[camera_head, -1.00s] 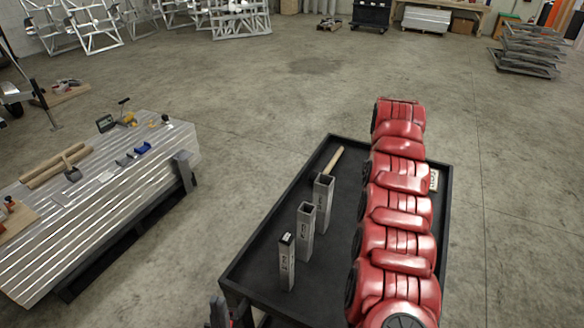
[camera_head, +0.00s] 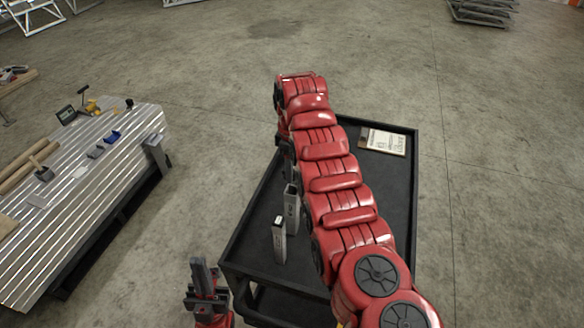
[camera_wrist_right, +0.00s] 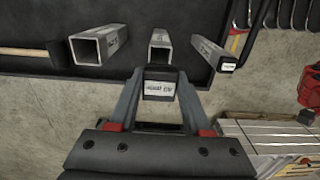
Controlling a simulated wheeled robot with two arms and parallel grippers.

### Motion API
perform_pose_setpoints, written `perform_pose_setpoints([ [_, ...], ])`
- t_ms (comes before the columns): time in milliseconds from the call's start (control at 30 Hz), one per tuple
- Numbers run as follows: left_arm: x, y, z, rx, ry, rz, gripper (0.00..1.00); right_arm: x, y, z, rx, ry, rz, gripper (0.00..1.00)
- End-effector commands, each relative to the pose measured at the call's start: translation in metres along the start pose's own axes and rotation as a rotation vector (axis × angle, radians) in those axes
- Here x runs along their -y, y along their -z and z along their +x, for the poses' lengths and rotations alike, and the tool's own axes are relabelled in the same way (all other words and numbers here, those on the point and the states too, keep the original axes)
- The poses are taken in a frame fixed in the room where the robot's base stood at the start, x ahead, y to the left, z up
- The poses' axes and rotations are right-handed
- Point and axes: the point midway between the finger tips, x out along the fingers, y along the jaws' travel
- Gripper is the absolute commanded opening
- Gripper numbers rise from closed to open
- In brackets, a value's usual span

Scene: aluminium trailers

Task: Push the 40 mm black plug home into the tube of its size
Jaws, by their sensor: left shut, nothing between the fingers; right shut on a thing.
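In the right wrist view my right gripper (camera_wrist_right: 160,92) is shut on a small black plug (camera_wrist_right: 159,88) with a white label, too small to read surely. Beyond it three grey square tubes stand on the black cart: a wide open tube (camera_wrist_right: 98,46), a middle open tube (camera_wrist_right: 160,45) and a narrow tube (camera_wrist_right: 210,55) with a black, labelled end. The held plug is apart from the tubes, nearest the middle one. In the head view the narrow tube (camera_head: 279,242) and the middle tube (camera_head: 292,212) show; my right arm hides the rest. My left gripper (camera_head: 198,262) is shut and empty.
The black cart (camera_head: 404,215) has a raised rim; a printed sheet (camera_head: 385,141) lies at its far right. A wooden-handled tool (camera_wrist_right: 28,51) lies beside the wide tube. A ribbed metal bench (camera_head: 90,190) with tools stands left, with floor between.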

Motion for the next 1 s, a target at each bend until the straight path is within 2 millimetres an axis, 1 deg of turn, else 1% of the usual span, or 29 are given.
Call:
perform_pose_setpoints([
  [200,-0.001,-0.002,-0.010,0.000,0.000,0.000,0.00,0.000,-0.002,0.004,-0.001,-0.002,-0.001,0.00],
  [1000,-0.002,-0.006,-0.038,0.000,0.000,0.000,0.00,0.000,-0.002,0.057,0.000,0.000,-0.001,0.00],
])
